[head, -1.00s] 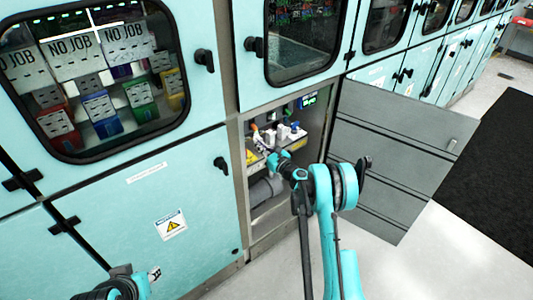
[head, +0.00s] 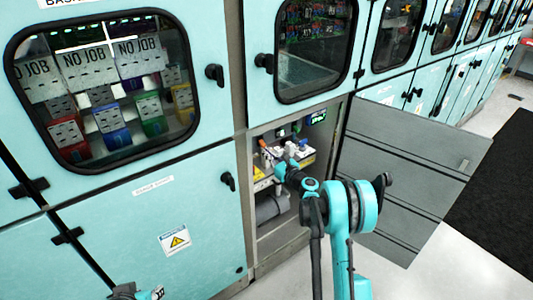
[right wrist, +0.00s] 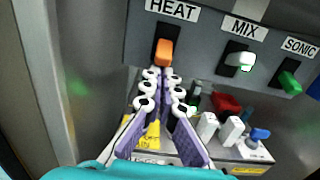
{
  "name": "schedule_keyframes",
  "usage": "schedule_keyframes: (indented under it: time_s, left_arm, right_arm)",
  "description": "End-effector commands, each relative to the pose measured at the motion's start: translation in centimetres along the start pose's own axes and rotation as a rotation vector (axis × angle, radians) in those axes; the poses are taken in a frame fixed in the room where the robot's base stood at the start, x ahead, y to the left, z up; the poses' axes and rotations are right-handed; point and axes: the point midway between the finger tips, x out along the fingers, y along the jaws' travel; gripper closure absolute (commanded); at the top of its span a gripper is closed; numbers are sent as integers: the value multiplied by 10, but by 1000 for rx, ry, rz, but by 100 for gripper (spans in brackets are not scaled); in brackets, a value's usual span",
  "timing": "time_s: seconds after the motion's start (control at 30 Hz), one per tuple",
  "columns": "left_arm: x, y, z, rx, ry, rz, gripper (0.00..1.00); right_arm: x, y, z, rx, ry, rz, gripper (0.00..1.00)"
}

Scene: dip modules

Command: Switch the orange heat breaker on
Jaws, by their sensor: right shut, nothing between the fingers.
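The orange heat breaker (right wrist: 165,52) sits under the HEAT label (right wrist: 172,10) on a grey panel in the right wrist view. Its handle covers the lower part of a dark slot. It shows small in the head view (head: 263,144). My right gripper (right wrist: 166,74) is shut and empty, with its fingertips just below the orange handle; I cannot tell if they touch it. In the head view my right gripper (head: 275,160) reaches into the open cabinet. My left gripper (head: 152,294) shows only partly at the bottom edge, and its jaws are unclear.
A white MIX breaker (right wrist: 240,60) and a green SONIC breaker (right wrist: 289,82) stand to the right on the same panel. White, red and blue parts lie below. The cabinet's grey door (head: 410,165) hangs open on the right. The left cabinet wall (right wrist: 45,80) is close.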

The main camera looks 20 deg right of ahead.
Motion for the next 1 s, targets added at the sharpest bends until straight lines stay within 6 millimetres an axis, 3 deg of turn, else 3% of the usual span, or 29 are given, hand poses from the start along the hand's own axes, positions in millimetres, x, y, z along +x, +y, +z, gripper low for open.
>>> schedule_keyframes:
  time_s: [1.0]
  left_arm:
    - [-27, 0, -19, 0, 0, 0, 66]
  right_arm:
    - [-4, 0, 9, 0, 266, 0, 100]
